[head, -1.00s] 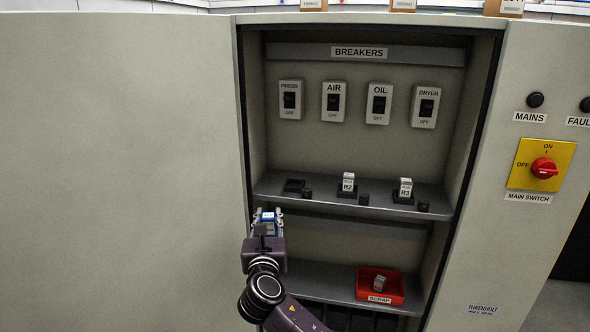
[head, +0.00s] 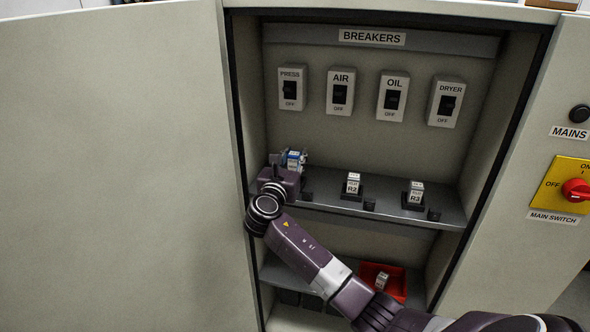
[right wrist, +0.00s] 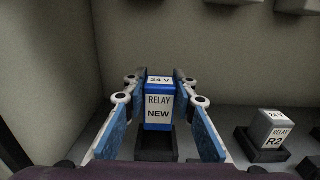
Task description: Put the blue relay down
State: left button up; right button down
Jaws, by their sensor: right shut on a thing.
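The blue relay (head: 293,161) is between the fingers of my right gripper (head: 291,157), at the left end of the upper shelf in the open cabinet. In the right wrist view the blue relay (right wrist: 159,109) stands upright, with a white label reading RELAY NEW and 24 V on top. The right gripper (right wrist: 160,93) is shut on its sides. A dark empty socket (right wrist: 156,146) shows just below and in front of it; I cannot tell whether the relay touches it. In the head view my gripper hides this socket. My left gripper is out of view.
Grey relays R2 (head: 353,184) and R3 (head: 415,193) sit in sockets on the same shelf (head: 325,206). Several breakers hang on the back wall above. A red bin (head: 399,286) with a grey relay (head: 382,281) is on the lower shelf. The cabinet's left wall is close.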

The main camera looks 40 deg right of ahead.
aim_at(295, 168)
jog(key=shift+d+f, duration=0.1)
jog(key=shift+f, duration=2.05)
jog(key=c, duration=1.6)
grip_release()
jog(key=shift+f, duration=0.1)
